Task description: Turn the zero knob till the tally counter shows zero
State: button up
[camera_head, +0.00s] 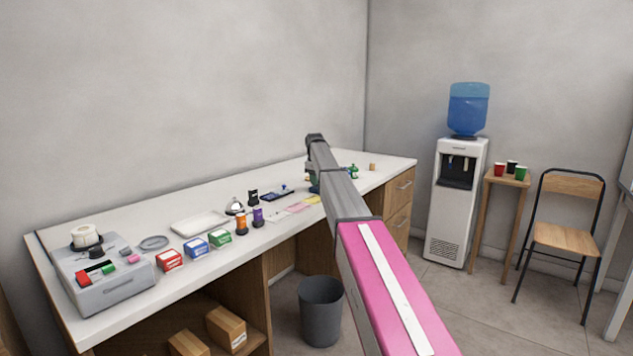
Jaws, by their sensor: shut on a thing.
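My arm reaches up from the lower right over the white counter (115,293) and bends down at its far end. My gripper (313,186) is low over the counter there, mostly hidden behind my own arm link. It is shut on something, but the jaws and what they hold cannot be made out. I cannot pick out the tally counter, its zero knob or its digits; my arm covers that stretch of counter.
Left of my arm lie pink and yellow slips (295,208), a dark pad (278,196), orange (241,224) and purple (258,217) containers, a bell (235,207), a white tray (200,222) and small boxes (196,247). A green item (353,171) stands right of my arm. A bin (321,312) is below.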

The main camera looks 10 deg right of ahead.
jog(key=m, duration=0.7)
jog(key=shift+w+g, duration=0.1)
jog(key=shift+g, duration=0.2)
jog(key=m, duration=0.6)
jog(key=shift+m, duration=0.4)
jog(key=o, duration=0.9)
jog(key=shift+r, duration=0.1)
